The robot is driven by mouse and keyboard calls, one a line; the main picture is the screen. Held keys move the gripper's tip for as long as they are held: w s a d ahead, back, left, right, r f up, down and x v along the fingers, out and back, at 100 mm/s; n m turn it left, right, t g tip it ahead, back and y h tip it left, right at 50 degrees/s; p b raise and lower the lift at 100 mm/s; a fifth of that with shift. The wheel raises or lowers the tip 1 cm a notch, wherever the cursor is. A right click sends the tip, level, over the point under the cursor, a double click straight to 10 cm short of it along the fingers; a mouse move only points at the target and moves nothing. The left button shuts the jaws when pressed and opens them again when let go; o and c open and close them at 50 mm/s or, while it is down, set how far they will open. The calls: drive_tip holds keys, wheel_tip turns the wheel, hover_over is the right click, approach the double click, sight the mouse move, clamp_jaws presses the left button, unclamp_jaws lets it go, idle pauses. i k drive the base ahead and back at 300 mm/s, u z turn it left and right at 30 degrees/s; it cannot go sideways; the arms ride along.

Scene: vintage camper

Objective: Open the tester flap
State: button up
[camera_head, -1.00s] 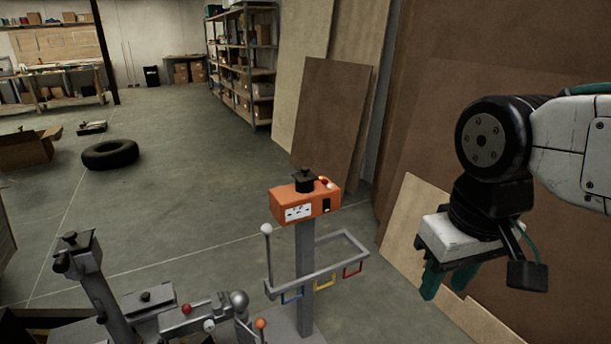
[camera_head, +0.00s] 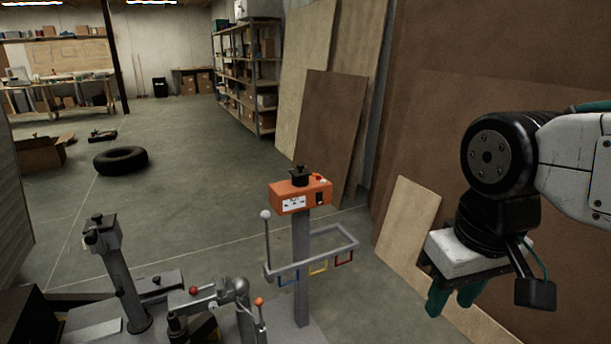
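An orange box (camera_head: 300,195) with a white front panel, a dark switch and a black knob on top stands on a grey post (camera_head: 301,265). It may be the tester, but I cannot make out which part is the flap. My gripper (camera_head: 454,298) hangs at the right with its green fingers pointing down. The fingers are apart and nothing shows between them. It is to the right of the orange box and touches nothing that I can see.
A grey frame (camera_head: 338,234) with blue, yellow and red loops juts from the post. Grey fixtures with knobs and a short post (camera_head: 122,280) stand at lower left. Brown panels (camera_head: 328,125) lean on the right wall. A tire (camera_head: 121,160) lies on the otherwise fairly open floor.

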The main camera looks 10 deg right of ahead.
sight(300, 171)
drive_tip(key=u, duration=0.4)
drive_tip(key=i, duration=1.1)
